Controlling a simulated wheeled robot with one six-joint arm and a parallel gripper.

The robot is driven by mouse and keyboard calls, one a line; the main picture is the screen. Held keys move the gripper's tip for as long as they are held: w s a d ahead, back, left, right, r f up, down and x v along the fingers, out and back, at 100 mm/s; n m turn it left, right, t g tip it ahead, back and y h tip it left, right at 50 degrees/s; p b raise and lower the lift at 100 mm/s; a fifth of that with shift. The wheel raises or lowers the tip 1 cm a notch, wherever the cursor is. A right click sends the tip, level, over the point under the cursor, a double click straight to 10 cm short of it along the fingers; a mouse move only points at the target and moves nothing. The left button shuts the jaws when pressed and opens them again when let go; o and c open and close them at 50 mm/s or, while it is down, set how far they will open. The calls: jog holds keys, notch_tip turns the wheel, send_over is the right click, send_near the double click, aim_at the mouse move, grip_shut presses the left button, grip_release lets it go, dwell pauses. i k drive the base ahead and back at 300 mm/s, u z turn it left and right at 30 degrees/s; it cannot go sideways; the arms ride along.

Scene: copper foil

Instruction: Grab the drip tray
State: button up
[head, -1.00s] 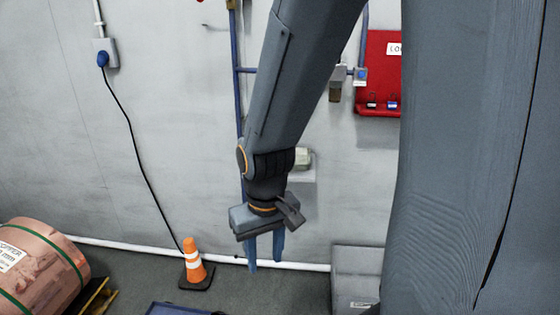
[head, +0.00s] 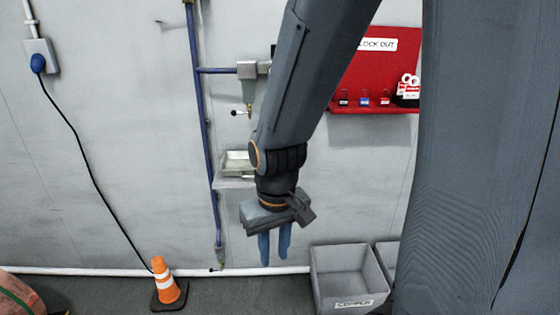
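The drip tray (head: 236,164) is a small, shallow, pale greenish tray. It sits on a small wall shelf (head: 230,183) below the brass-ended outlet of the blue pipe. Its right side is hidden behind my arm. My gripper (head: 274,256) hangs pointing down, lower and to the right of the tray in the picture. Its two blue fingers stand apart with an empty gap between them. It does not appear to touch the tray.
A blue pipe (head: 199,110) with a valve runs down the wall beside the shelf. A grey bin (head: 346,292) stands at lower right, an orange cone (head: 164,281) at lower left. A red lockout board (head: 372,75) hangs upper right. A black cable (head: 77,165) hangs left.

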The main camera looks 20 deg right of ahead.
aim_at(233, 163)
jog(key=z, duration=0.6)
jog(key=i, duration=0.8)
jog(key=z, duration=0.1)
